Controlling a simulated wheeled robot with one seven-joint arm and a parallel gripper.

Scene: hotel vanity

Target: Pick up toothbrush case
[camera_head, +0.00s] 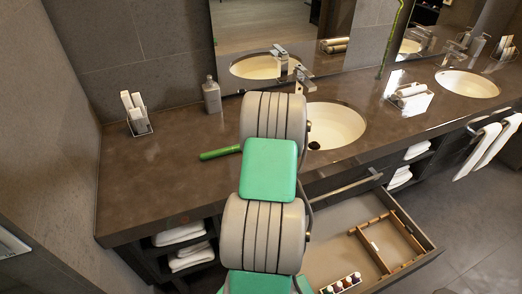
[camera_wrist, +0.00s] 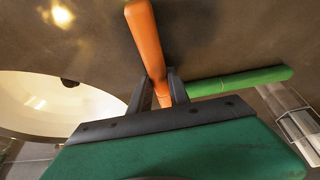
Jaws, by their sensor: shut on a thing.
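A long, slim orange case (camera_wrist: 146,38), looking like a toothbrush case, runs between the two dark fingers of my gripper (camera_wrist: 160,88) in the wrist view. My gripper is shut on it. Whether the case touches the counter or is lifted, I cannot tell. A similar green case (camera_wrist: 238,80) lies to the right of the fingers, apart from them. In the head view the green case (camera_head: 220,152) lies on the counter just left of my arm. My arm hides the gripper and the orange case there.
The brown counter (camera_head: 165,180) is mostly clear at left. A holder with white items (camera_head: 137,115) and a grey bottle (camera_head: 211,95) stand toward the back. A round sink (camera_head: 338,127) and its faucet (camera_head: 301,78) are right of my arm. An open drawer (camera_head: 340,225) juts out below.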

